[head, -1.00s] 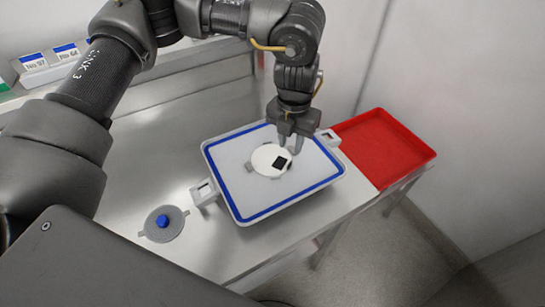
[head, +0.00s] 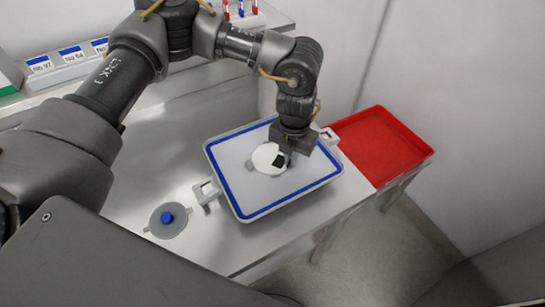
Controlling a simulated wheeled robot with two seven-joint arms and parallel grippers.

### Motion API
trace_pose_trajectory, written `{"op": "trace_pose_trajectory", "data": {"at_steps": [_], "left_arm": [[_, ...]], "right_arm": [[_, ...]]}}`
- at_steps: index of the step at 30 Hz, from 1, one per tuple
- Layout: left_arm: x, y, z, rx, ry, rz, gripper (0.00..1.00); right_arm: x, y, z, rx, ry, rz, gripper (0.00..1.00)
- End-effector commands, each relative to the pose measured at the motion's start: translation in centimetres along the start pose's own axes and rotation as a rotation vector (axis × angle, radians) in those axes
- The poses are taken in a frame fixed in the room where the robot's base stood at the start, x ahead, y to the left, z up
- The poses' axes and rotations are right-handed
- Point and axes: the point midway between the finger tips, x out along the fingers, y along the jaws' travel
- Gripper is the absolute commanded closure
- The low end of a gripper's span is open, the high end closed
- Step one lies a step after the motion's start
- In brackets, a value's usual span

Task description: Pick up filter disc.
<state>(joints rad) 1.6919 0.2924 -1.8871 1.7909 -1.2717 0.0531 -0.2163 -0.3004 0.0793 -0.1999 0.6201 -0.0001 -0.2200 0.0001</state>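The white filter disc (head: 266,157) with a black square mark (head: 280,161) lies in the middle of a light grey tray with a blue border (head: 245,207). A small grey tab shows at the disc's left edge. My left gripper (head: 290,158) points down at the disc's right edge, next to the black mark. Its fingers are short and dark in this view and partly hidden by the gripper body, so their gap and any contact with the disc are unclear. My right gripper is not in view.
The tray has handles at its left and right and stands on a steel table (head: 165,180). A grey round lid with a blue knob (head: 167,218) lies left of it. A red bin (head: 380,148) is at the right. Labelled holders (head: 72,57) stand at the back left.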

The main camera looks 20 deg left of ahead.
Motion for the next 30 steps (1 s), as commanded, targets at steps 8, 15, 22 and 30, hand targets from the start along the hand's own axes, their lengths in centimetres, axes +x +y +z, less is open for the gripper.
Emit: {"op": "trace_pose_trajectory", "data": {"at_steps": [8, 15, 22, 30], "left_arm": [[0.0, 0.0, 0.0, 0.0, 0.0, 0.0, 1.0], [-0.1, 0.0, 0.0, 0.0, -0.001, 0.0, 1.0], [-1.8, -0.1, 0.1, 0.001, -0.003, -0.002, 1.0], [-6.8, -1.5, -3.0, 0.009, -0.006, -0.001, 1.0]], "right_arm": [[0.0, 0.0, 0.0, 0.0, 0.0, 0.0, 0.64], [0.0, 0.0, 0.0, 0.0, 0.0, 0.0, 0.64], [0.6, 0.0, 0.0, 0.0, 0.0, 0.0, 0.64], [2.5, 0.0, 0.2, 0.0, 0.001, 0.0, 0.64]]}}
